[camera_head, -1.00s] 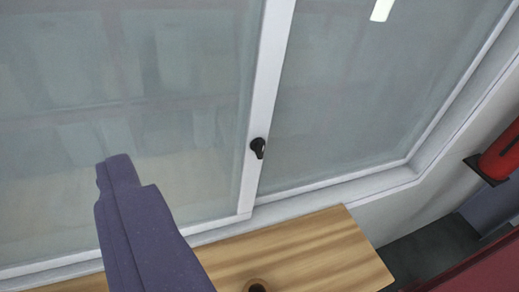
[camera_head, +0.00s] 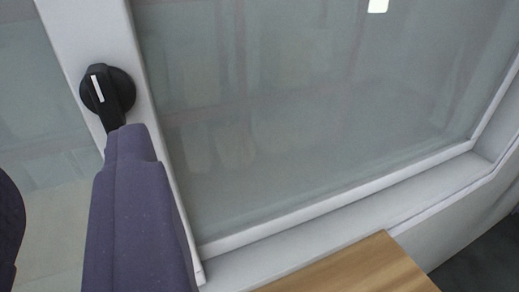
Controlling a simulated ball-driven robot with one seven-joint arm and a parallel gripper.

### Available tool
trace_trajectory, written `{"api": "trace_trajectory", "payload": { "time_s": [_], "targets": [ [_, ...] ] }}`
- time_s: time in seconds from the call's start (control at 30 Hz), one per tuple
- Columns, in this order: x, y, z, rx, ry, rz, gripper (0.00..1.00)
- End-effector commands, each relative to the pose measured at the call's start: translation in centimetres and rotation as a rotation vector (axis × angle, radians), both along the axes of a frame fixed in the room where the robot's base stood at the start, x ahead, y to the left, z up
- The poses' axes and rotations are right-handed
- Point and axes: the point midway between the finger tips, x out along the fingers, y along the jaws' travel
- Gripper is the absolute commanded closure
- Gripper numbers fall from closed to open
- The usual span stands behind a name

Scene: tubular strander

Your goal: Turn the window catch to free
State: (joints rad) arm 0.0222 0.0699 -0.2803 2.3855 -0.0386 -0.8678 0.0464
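The window catch (camera_head: 101,88) is a black round knob with a short lever and a white line on it. It sits on the white upright window frame at upper left. Its lever points down and slightly right, about along the frame. My gripper (camera_head: 132,140) shows as a purple-blue stepped finger shape at lower left. Its tip lies just below the catch in the picture and meets or overlaps the lever's end; I cannot tell whether they touch. A dark rounded part shows at the left edge.
The white window frame (camera_head: 72,38) runs down beside large glass panes (camera_head: 320,110). A white sill (camera_head: 330,235) runs along the bottom. A wooden top (camera_head: 360,272) lies below it at the lower edge. A dark floor shows at lower right.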

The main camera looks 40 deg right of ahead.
Motion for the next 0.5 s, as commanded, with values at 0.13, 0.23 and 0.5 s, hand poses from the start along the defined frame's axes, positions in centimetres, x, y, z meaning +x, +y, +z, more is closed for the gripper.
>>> {"api": "trace_trajectory", "payload": {
  "time_s": [0.13, 0.23, 0.5],
  "targets": [
    [0.1, -0.5, -0.7, -0.007, -0.011, -0.008, 0.63],
    [1.6, -0.9, -0.8, -0.008, -0.013, -0.008, 0.63],
    [5.8, -2.2, -0.7, -0.008, -0.013, -0.008, 0.63]
  ]
}}
